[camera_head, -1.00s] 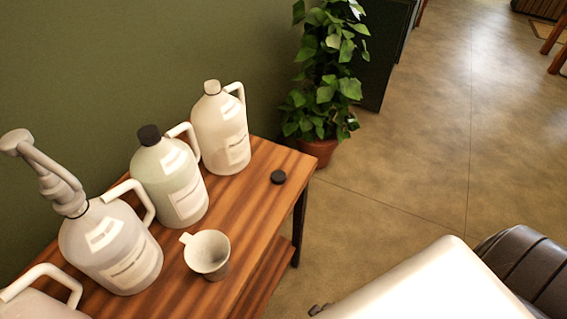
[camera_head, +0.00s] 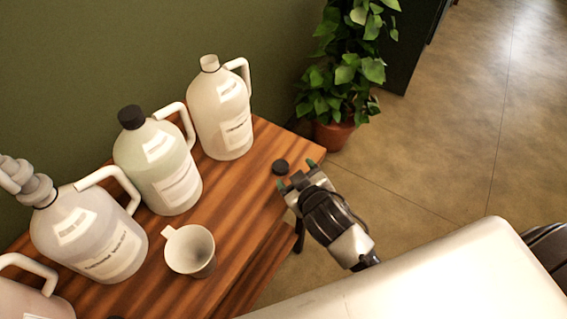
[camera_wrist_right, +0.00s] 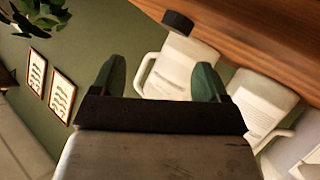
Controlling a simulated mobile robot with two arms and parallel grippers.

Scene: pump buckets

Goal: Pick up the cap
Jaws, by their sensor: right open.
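A small round black cap (camera_head: 281,167) lies flat on the wooden table near its right end in the head view. It also shows at the top of the right wrist view (camera_wrist_right: 177,22). My right gripper (camera_head: 297,174) is open and empty, with its green fingertips just right of and in front of the cap, near the table edge. In the wrist view the gripper (camera_wrist_right: 158,80) has its two fingers wide apart, and the cap lies beyond the fingertips, not between them. My left gripper is not in view.
On the wooden table (camera_head: 245,190) stand a jug without a black cap (camera_head: 220,115), a jug with a black cap (camera_head: 165,170), a pump jug (camera_head: 90,235) and a cup (camera_head: 190,250). A potted plant (camera_head: 333,135) stands behind the table's right end. Table around the cap is clear.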

